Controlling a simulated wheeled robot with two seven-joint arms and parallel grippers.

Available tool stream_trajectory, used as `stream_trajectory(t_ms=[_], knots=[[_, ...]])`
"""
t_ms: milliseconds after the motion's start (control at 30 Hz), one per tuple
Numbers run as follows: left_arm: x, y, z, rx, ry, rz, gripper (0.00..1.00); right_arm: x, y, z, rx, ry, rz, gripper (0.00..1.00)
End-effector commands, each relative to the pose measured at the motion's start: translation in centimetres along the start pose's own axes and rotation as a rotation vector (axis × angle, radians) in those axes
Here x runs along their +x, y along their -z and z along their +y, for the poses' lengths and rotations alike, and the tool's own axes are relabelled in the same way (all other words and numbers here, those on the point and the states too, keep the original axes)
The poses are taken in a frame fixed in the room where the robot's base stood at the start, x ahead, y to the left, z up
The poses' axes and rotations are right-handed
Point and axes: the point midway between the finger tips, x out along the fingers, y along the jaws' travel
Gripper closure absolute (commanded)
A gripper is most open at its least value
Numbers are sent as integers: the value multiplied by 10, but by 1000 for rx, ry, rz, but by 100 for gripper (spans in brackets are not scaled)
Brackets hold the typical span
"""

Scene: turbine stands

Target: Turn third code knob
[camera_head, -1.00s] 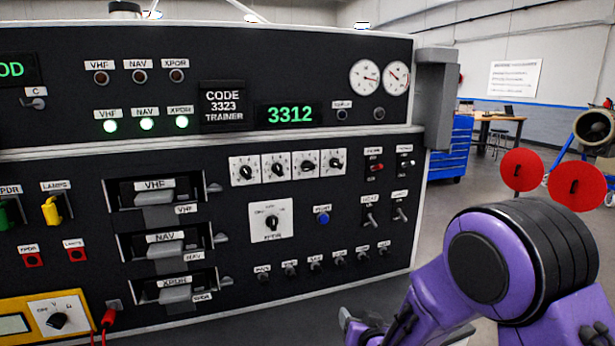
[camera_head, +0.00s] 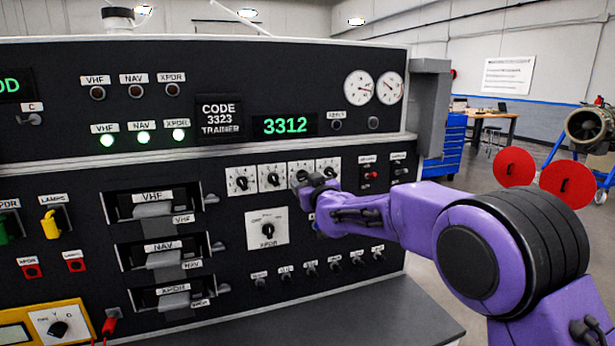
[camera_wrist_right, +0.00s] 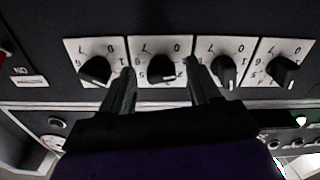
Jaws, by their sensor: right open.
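The row of code knobs sits on the black panel. The first knob (camera_head: 240,182) and second knob (camera_head: 273,179) are clear in the head view. The fourth knob (camera_head: 327,172) is partly covered by my right gripper. The third knob is mostly hidden there, its white plate (camera_head: 300,167) showing above the gripper. My right gripper (camera_head: 306,184) is open in front of it. In the wrist view, which is upside down, the third knob (camera_wrist_right: 164,74) lies between the two spread fingertips (camera_wrist_right: 158,69). Contact cannot be told. My left gripper is out of view.
A green display (camera_head: 284,125) reads 3312, beside a placard (camera_head: 219,117) reading CODE 3323 TRAINER. A selector knob (camera_head: 267,229) is below the code knobs. Toggle switches (camera_head: 370,176) are to the right. A grey shelf edge (camera_head: 380,318) runs below the panel.

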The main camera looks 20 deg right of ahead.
Motion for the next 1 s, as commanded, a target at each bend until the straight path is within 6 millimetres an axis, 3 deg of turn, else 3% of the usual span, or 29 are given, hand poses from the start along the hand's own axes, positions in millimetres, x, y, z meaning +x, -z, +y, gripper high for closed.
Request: stream_trajectory(t_ms=[267,467,767,1000], knots=[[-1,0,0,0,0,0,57,3,-1,0,1,0,0,38],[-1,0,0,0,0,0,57,3,-1,0,1,0,0,95],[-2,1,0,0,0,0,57,3,-1,0,30,0,0,94],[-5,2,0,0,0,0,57,3,0,-1,160,0,0,94]])
